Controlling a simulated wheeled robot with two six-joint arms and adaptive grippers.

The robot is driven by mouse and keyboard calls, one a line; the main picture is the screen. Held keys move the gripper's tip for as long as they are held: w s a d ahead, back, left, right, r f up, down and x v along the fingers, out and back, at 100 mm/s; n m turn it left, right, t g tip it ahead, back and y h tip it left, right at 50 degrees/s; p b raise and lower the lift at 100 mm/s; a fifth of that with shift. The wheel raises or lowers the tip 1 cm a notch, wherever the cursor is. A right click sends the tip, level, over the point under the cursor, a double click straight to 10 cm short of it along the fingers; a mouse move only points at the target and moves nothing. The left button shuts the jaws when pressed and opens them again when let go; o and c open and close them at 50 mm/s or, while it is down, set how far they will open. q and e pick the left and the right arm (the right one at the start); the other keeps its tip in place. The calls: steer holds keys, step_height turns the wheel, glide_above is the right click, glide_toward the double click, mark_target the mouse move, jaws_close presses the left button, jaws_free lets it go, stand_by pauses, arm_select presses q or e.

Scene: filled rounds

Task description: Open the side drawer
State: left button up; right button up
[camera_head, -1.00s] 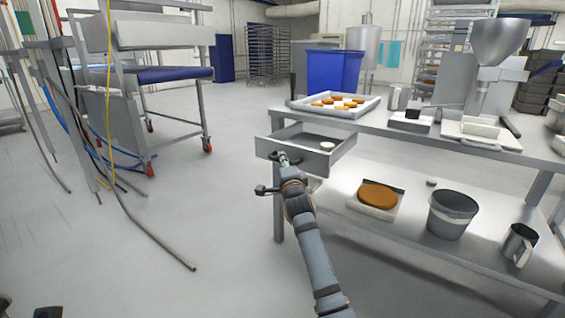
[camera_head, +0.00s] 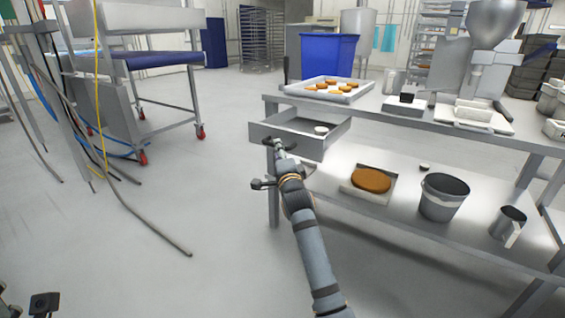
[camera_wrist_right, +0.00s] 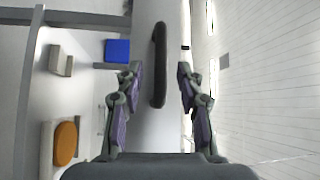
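The side drawer (camera_head: 296,141) is a grey metal tray under the left end of the steel table. It stands out from the table, with its inside and a small white round thing (camera_head: 321,130) showing. Its dark bar handle (camera_wrist_right: 159,65) shows in the right wrist view. My right gripper (camera_head: 281,147) is at the drawer's front. In the wrist view its fingers (camera_wrist_right: 160,82) are spread, one on each side of the handle, with a gap on both sides.
The steel table (camera_head: 385,111) bears a tray of orange and white rounds (camera_head: 327,99) and machines. Its lower shelf (camera_head: 400,208) holds an orange round (camera_head: 371,180), a bucket (camera_head: 443,197) and a jug (camera_head: 508,226). A wheeled frame (camera_head: 155,60) and hanging cables stand left. The floor between is clear.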

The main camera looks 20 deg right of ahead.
steer(key=s+a+f, duration=0.1)
steer(key=s, duration=0.7)
steer(key=shift+s, duration=0.15)
steer(key=shift+f, duration=0.1)
